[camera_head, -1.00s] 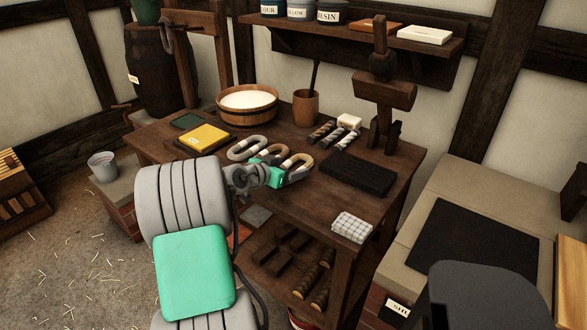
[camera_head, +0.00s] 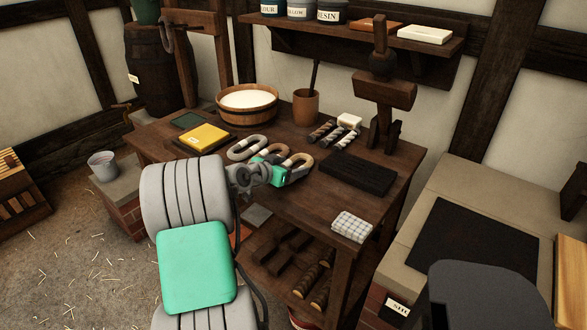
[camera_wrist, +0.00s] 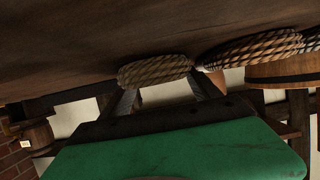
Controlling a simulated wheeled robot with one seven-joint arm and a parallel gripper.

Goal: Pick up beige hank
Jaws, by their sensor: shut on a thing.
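My gripper (camera_head: 277,170) reaches over the front of the wooden table to a row of looped rope hanks, and my arm partly hides it. In the wrist view my gripper (camera_wrist: 162,84) has one finger at each side of a beige hank (camera_wrist: 153,70) and is shut on it. This beige hank (camera_head: 301,161) looks to be the rightmost in the head view. It appears still at the tabletop; I cannot tell any gap beneath it. A second hank (camera_head: 271,150) lies just left of it, and a paler grey hank (camera_head: 243,148) lies further left.
A wooden basin (camera_head: 247,114) and a mortar (camera_head: 306,108) stand behind the hanks. A yellow block (camera_head: 204,138) lies left, short dark and pale rope pieces (camera_head: 345,138) lie behind right, and a dark slab (camera_head: 358,174) lies right. The table's front right has free room around a checked cloth (camera_head: 352,227).

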